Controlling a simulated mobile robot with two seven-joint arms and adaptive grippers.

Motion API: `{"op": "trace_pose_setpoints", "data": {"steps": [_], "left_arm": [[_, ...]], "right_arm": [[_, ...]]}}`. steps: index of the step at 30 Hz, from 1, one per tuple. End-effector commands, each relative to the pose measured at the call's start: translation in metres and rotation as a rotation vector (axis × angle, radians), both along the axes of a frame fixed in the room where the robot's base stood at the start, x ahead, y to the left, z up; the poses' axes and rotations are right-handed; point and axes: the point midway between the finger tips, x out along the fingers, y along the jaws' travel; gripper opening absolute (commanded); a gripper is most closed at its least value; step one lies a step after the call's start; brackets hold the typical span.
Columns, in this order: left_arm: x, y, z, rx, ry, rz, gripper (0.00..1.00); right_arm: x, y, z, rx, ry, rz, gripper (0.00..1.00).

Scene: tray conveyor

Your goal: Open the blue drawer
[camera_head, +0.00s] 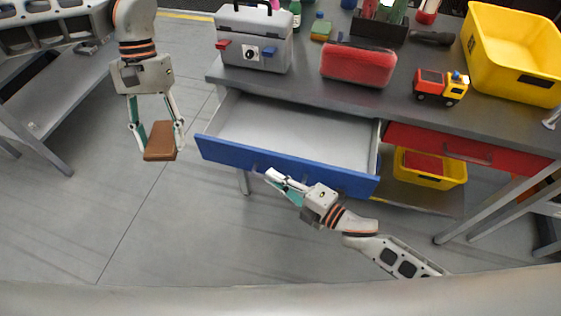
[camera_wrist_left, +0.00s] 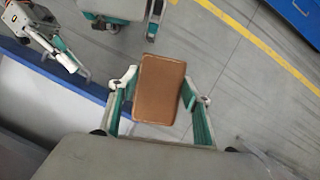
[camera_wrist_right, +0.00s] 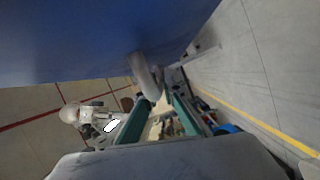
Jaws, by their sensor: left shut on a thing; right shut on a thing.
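The blue drawer (camera_head: 225,152) is pulled out from under the workbench, and its grey inside (camera_head: 290,130) looks empty. My right gripper (camera_head: 270,178) is at the middle of the drawer's front; in the right wrist view it is shut on the drawer handle (camera_wrist_right: 146,78), below the blue front (camera_wrist_right: 90,40). My left gripper (camera_head: 160,140) is shut on a brown block (camera_head: 161,141), held over the floor left of the drawer. The brown block also shows between the fingers in the left wrist view (camera_wrist_left: 160,88).
On the workbench (camera_head: 300,85) stand a grey toolbox (camera_head: 252,40), a red box (camera_head: 357,66), a toy truck (camera_head: 440,85) and a yellow bin (camera_head: 510,50). A closed red drawer (camera_head: 440,143) is to the right, above a yellow crate (camera_head: 430,180). The floor in front is clear.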

Motion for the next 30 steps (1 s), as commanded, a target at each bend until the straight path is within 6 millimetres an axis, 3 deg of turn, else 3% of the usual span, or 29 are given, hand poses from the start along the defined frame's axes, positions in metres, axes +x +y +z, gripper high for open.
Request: {"op": "trace_pose_setpoints", "data": {"steps": [5,16,18,30], "left_arm": [[0.0001,0.0001,0.0028,0.0,-0.001,0.0,0.26],[0.0,0.0001,0.0027,0.0,-0.001,0.0,0.26],[0.0,0.0001,0.0027,0.0,-0.001,0.0,0.26],[0.0001,0.0,0.0028,0.0,-0.001,0.0,0.26]], "right_arm": [[-0.0105,0.0033,0.0001,0.0,0.0,0.0,0.0],[-0.0115,0.0037,-0.0002,-0.001,-0.001,0.0,0.0],[-0.0114,0.0037,-0.0001,-0.001,-0.001,0.0,0.23],[-0.0129,0.0015,-0.0003,-0.001,-0.001,-0.001,0.25]]}}
